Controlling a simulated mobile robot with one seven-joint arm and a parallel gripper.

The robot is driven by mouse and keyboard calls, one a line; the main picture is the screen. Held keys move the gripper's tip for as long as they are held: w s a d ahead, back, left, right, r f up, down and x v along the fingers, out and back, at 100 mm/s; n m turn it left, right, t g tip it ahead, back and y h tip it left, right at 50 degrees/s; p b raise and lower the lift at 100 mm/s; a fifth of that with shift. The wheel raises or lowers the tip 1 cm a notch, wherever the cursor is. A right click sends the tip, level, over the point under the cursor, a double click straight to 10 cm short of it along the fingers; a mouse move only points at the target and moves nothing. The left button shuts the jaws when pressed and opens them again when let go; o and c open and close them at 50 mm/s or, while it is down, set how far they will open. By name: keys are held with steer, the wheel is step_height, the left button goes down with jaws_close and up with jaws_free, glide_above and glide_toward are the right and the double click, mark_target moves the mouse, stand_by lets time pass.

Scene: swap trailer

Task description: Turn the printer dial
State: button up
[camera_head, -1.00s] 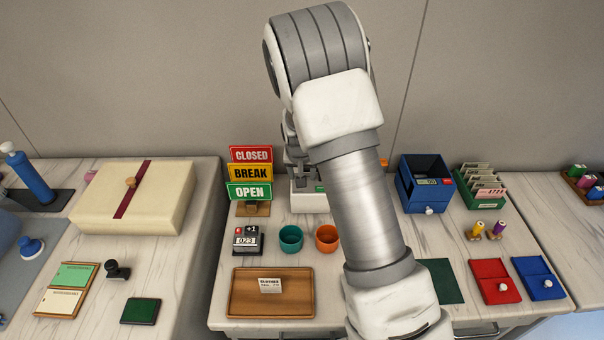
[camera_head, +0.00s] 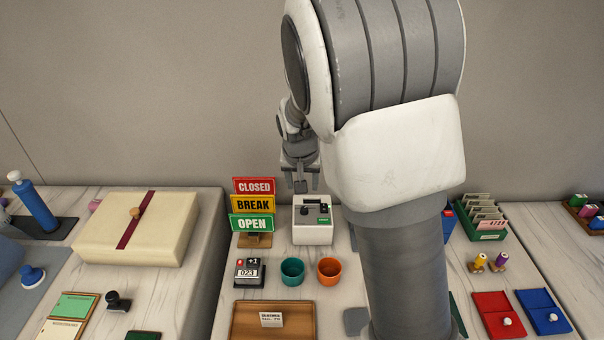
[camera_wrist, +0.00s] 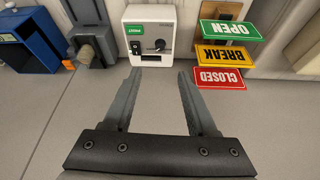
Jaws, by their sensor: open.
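The printer (camera_head: 312,225) is a small white box with a dark front panel at the back of the table, right of the signs. It also shows upside down at the top of the wrist view (camera_wrist: 148,18). Its black dial (camera_wrist: 160,44) sits on the white face beside a green PRINT label (camera_wrist: 135,47). In the head view the dial (camera_head: 323,208) is small. My gripper (camera_head: 300,188) is open and empty, above and slightly behind the printer in the picture. In the wrist view its two fingers (camera_wrist: 165,75) point toward the printer, apart from it.
The CLOSED, BREAK and OPEN signs (camera_head: 253,204) stand just left of the printer. A teal cup (camera_head: 292,271), an orange cup (camera_head: 329,271) and a counter (camera_head: 249,271) stand in front. A blue box (camera_wrist: 27,42) stands at the left in the wrist view.

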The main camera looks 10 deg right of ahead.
steer(key=shift+v, duration=1.55)
